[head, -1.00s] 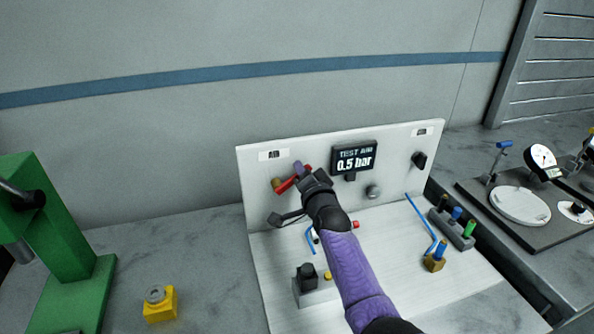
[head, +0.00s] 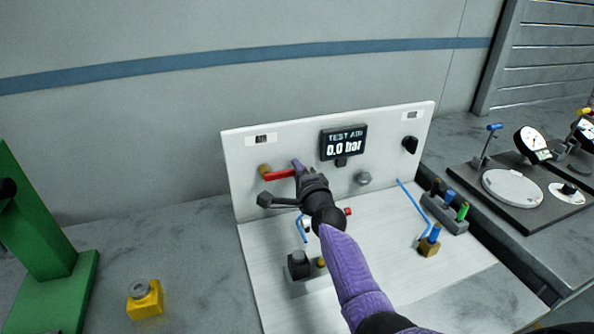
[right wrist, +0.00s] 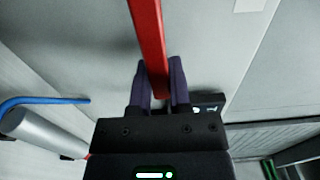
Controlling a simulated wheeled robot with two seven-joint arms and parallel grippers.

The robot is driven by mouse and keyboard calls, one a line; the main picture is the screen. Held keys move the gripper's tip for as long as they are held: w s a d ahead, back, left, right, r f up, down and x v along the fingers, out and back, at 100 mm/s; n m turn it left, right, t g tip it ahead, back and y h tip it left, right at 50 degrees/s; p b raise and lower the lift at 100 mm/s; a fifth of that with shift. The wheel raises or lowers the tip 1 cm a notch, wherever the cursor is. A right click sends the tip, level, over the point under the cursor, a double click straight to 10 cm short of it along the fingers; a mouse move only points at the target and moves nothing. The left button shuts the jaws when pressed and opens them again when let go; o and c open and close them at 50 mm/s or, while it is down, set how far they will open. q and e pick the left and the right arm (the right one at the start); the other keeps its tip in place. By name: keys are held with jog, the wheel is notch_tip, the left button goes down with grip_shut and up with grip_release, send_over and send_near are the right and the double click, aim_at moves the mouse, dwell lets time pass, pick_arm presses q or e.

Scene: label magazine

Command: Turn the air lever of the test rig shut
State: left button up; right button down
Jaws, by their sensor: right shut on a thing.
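The test rig is a white panel (head: 236,160) with a white base plate. Its red air lever (head: 279,175) runs level to the right from a brass fitting (head: 264,169) at the panel's left. The display (head: 343,143) reads "TEST AIR 0.0 bar". My right gripper (head: 298,170) is shut on the lever's free end. In the right wrist view the red lever (right wrist: 147,40) lies between the two purple fingers of the gripper (right wrist: 160,85). The gripper hides the lever's tip in the head view. My left gripper is not in view.
A black block (head: 298,265) stands on the base plate. A rack with coloured pins (head: 446,212) and a blue tube (head: 412,207) are at its right. A yellow block (head: 145,299) and a green press (head: 45,250) stand left. A dial gauge (head: 532,144) stands at far right.

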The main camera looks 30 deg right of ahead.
jog(key=shift+f, duration=0.2)
dwell(0.3)
jog(key=c, duration=0.6)
grip_release()
jog(key=shift+r, duration=0.1)
jog(key=shift+o, duration=0.2)
jog(key=shift+s, duration=0.25)
jog(key=p+v, duration=0.3)
jog(key=v, duration=0.6)
jog(key=shift+s+p, duration=0.25)
jog(key=shift+p, duration=0.1)
